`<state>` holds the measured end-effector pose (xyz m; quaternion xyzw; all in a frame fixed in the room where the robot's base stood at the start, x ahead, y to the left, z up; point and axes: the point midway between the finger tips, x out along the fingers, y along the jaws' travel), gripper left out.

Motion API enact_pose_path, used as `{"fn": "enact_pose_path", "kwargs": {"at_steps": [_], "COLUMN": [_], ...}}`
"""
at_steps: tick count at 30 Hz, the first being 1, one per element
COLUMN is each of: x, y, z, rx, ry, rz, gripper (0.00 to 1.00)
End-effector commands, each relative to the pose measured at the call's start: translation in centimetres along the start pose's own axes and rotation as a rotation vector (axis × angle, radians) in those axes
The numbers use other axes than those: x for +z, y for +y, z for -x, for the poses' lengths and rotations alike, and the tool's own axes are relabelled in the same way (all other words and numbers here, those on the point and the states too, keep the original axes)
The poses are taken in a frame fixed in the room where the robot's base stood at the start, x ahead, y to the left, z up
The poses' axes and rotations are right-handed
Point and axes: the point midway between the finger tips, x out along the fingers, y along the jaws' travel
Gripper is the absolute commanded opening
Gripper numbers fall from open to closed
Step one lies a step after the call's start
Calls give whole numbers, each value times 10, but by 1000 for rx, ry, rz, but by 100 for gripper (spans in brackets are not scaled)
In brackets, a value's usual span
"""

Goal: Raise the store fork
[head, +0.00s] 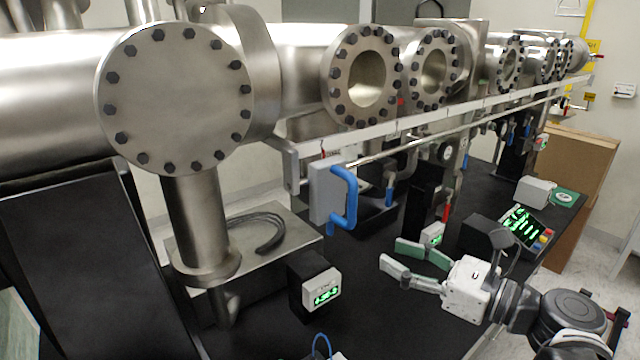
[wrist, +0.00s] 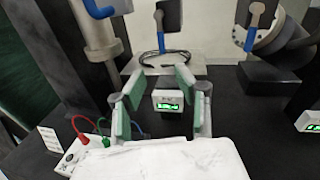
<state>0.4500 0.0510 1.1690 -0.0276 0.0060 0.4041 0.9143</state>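No part that I can identify as the store fork shows in either view. A blue handle (head: 345,195) on a grey block (head: 324,190) sits at the near end of a long rail in the head view. In the wrist view, blue handles show at the upper left (wrist: 102,10), upper middle (wrist: 160,38) and upper right (wrist: 251,38); I cannot tell which of them works the fork. My gripper (head: 397,255) is open and empty above the black table, right of and below the blue handle on the block. Its green-padded fingers (wrist: 160,82) stand apart in the wrist view.
Steel chamber pipes with bolted flanges (head: 175,95) run along the back. A small box with a green display (head: 322,293) stands on the black table (head: 385,320); it shows between the fingers in the wrist view (wrist: 168,103). Coiled cables (head: 262,232) lie on a metal plate.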

Motion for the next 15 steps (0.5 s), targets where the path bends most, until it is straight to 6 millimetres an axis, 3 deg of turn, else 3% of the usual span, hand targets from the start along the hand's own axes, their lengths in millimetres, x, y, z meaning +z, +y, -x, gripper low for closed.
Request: {"fn": "enact_pose_path", "kwargs": {"at_steps": [7, 15], "x": [5, 6], "y": [-2, -2], "z": [-6, -36], "rx": [-1, 2], "ry": [-36, -34], "rz": [-50, -47], "gripper": [31, 31]}}
